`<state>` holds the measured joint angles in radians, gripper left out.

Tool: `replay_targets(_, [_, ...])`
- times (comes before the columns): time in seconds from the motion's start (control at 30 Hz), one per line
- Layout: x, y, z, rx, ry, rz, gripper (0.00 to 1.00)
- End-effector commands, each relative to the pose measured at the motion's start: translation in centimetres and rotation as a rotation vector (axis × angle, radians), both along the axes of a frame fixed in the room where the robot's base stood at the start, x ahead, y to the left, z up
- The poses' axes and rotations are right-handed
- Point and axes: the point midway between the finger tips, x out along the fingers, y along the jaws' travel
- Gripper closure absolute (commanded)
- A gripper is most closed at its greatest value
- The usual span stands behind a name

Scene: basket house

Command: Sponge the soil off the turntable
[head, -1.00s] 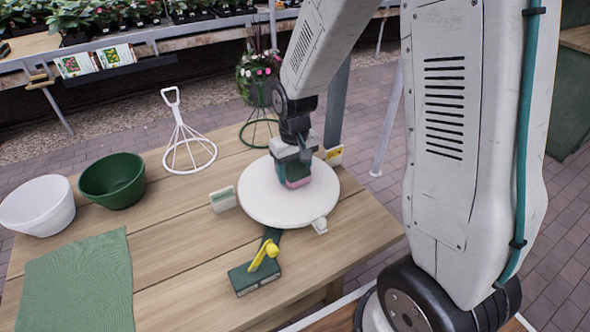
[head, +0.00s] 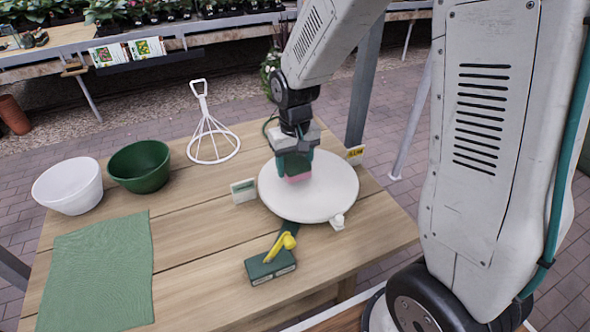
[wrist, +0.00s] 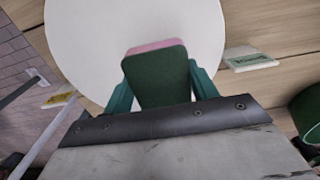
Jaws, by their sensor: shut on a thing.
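The white round turntable (head: 330,188) sits near the right end of the wooden table. My gripper (head: 295,170) is over its left part, pointing down. It is shut on a sponge (head: 297,178) with a pink face and a dark green side. In the wrist view the sponge (wrist: 155,75) sits between the two teal fingers, its pink edge toward the plate. I cannot tell whether the sponge touches the turntable (wrist: 90,35). No soil shows on the visible part of the plate; the area under the sponge is hidden.
A green box with a yellow handle (head: 270,265) stands in front of the turntable. Small cards stand left (head: 244,190) and right (head: 355,154) of it. A white wire frame (head: 213,140), green bowl (head: 140,167), white bowl (head: 68,186) and green cloth (head: 97,270) occupy the left.

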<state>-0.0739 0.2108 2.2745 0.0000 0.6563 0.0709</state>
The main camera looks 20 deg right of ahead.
Motion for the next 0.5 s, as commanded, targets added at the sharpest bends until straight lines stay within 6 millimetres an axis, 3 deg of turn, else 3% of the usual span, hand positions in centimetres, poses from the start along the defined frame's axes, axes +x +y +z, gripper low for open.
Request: replay_targets(0.5, [0.0, -0.1, 4.3, 0.0, -0.001, 0.0, 0.63])
